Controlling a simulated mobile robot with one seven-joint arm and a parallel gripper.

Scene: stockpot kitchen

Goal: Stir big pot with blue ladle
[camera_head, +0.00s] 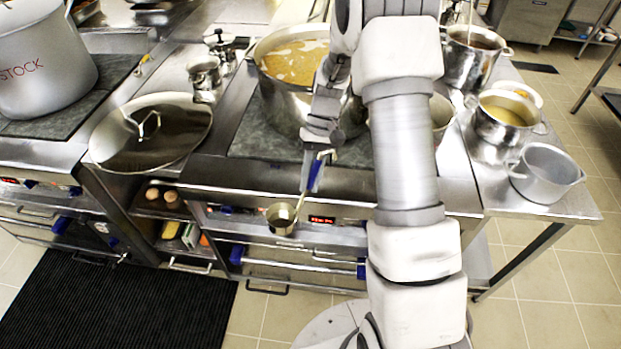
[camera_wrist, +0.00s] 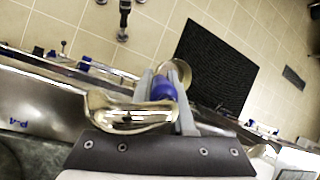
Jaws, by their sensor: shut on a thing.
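The big pot (camera_head: 283,105), steel and filled with orange-brown soup, stands on the dark cooktop at the upper middle of the head view, partly hidden by my arm. My gripper (camera_head: 322,152) is in front of the pot, beyond the stove's front edge. It is shut on the blue handle of the ladle (camera_head: 315,178). The ladle hangs down, slightly tilted, with its bowl (camera_head: 282,217) in front of the oven panel, outside the pot. In the wrist view my gripper (camera_wrist: 163,78) holds the blue handle (camera_wrist: 162,88), and the bowl (camera_wrist: 178,72) shows beyond it.
A large lid (camera_head: 152,132) lies left of the big pot, and a STOCK pot (camera_head: 45,65) stands further left. Smaller pots, including an empty one (camera_head: 545,175), stand on the right counter. In the wrist view a shiny curved metal part (camera_wrist: 130,113) is close beside my gripper.

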